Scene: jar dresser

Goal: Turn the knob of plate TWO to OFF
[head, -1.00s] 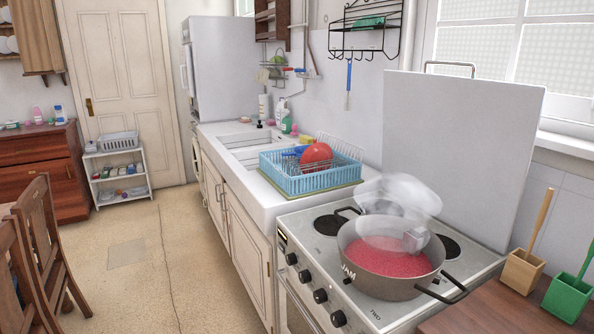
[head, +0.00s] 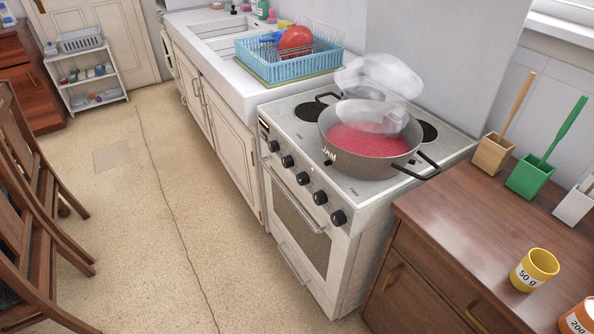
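The white stove (head: 300,111) stands in the middle of the head view. Several black knobs run along its front edge, from the far one (head: 273,146) to the near one (head: 338,217). Their marks are too small to read. The label TWO (head: 354,192) is on the stove top at the near front corner. A large pot (head: 365,166) marked JAM holds red jam and steams. It covers the plate behind that label. Two dark plates show around the pot, at the far left (head: 308,111) and at the back right (head: 429,132). Neither gripper is in view.
A wooden dresser (head: 450,215) stands right of the stove, with wooden, green and white tool holders, a yellow 50 g cup (head: 535,270) and an orange 200 cup (head: 577,318). Chairs (head: 30,190) stand at the left. The floor (head: 150,230) before the stove is clear.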

